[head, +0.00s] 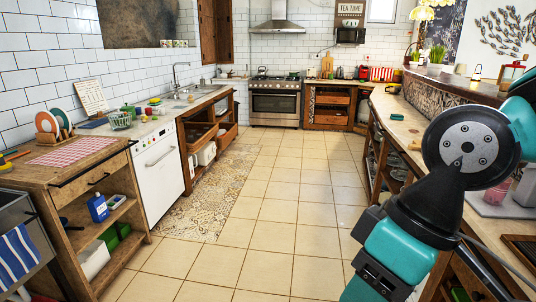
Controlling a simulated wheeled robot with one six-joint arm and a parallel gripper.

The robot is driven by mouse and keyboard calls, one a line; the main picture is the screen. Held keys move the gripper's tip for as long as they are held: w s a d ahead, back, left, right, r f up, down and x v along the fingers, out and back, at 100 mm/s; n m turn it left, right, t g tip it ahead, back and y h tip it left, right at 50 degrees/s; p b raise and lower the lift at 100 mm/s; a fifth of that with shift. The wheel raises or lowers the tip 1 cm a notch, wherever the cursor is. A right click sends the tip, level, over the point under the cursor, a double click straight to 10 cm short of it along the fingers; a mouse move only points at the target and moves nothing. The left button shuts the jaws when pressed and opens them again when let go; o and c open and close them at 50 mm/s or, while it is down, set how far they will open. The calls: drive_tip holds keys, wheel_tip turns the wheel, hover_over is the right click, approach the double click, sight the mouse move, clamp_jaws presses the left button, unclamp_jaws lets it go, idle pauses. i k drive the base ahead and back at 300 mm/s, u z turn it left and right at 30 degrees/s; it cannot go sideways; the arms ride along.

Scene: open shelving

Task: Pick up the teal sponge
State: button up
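A small flat teal-green block (397,117), which looks like a sponge, lies on the wooden counter at the right, beyond my arm. It is too small to make out clearly. Another small green and yellow item (154,102) lies on the left counter, near the sink. My teal and black arm fills the lower right of the head view and hides part of the right counter. My gripper's fingers do not show, so what they hold cannot be seen.
Open shelving (82,215) with a blue bottle (98,208) stands at the left, beside a white dishwasher (160,170). The right counter (392,104) has open shelves below. The tiled floor (285,195) between is clear up to the oven (275,104).

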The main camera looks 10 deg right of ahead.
sight(394, 116)
drive_tip(key=i, duration=6.3)
drive_tip(key=z, duration=3)
drive_tip(key=i, duration=1.65)
